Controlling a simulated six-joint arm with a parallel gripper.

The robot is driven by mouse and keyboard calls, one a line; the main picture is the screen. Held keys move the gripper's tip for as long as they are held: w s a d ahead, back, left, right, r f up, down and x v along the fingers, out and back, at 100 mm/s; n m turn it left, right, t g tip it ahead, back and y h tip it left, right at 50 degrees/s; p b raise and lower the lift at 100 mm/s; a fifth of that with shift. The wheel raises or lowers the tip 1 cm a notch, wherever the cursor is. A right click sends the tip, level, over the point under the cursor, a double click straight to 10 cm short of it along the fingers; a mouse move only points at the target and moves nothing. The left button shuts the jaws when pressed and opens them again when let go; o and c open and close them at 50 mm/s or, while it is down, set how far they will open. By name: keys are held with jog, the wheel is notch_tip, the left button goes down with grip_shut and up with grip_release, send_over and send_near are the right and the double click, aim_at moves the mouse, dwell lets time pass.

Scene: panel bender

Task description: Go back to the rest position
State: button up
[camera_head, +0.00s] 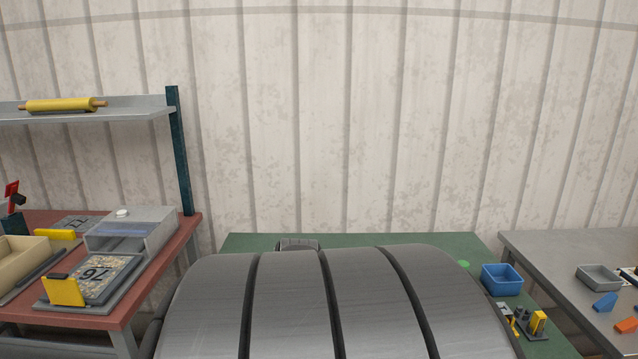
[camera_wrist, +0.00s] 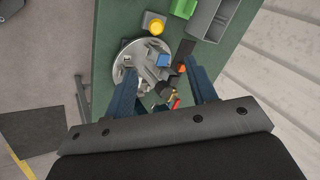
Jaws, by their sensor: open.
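My gripper (camera_wrist: 160,70) shows in the wrist view with its two blue fingers spread wide apart. It is open, and nothing is clamped between the fingers. Beyond the fingers is a round metal plate (camera_wrist: 121,66) on the green table (camera_wrist: 104,40). Small blue, orange, black and red parts show on or beside the plate; the fingers partly hide this area. I cannot tell the exact gap between fingertips and parts. In the head view my own grey arm fills the lower middle and hides the gripper and most of the green table.
A yellow button on a grey box (camera_wrist: 149,18), a green box (camera_wrist: 184,8) and a grey bin (camera_wrist: 213,17) stand near the plate. A blue bin (camera_head: 501,280) sits right of my arm. A red bench (camera_head: 190,228) with a shelf (camera_head: 140,115) stands left, a grey table (camera_head: 560,250) right.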

jog(key=x, duration=1.8)
jog(key=shift+w+r+g, duration=0.3)
jog(key=shift+w+g, duration=0.1)
jog(key=shift+g, duration=0.3)
jog(key=o, duration=0.8)
jog(key=shift+d, duration=0.1)
jog(key=shift+o, duration=1.3)
jog(key=d+r+m, duration=0.3)
jog(key=d+r, duration=0.5)
jog(key=r, duration=0.2)
jog(key=shift+w+r, duration=0.2)
jog(key=shift+w, duration=0.2)
jog(key=s+d+r+m+g, duration=0.1)
jog(key=s+d+r+m, duration=0.1)
jog(key=d+r, duration=0.35)
jog(key=s+d+r+m, duration=0.2)
jog(key=s+d+r, duration=0.1)
jog(key=r, duration=0.5)
jog(key=a+x, duration=0.1)
jog(key=x, duration=0.8)
jog(key=shift+f+y, duration=0.3)
jog(key=shift+y, duration=0.1)
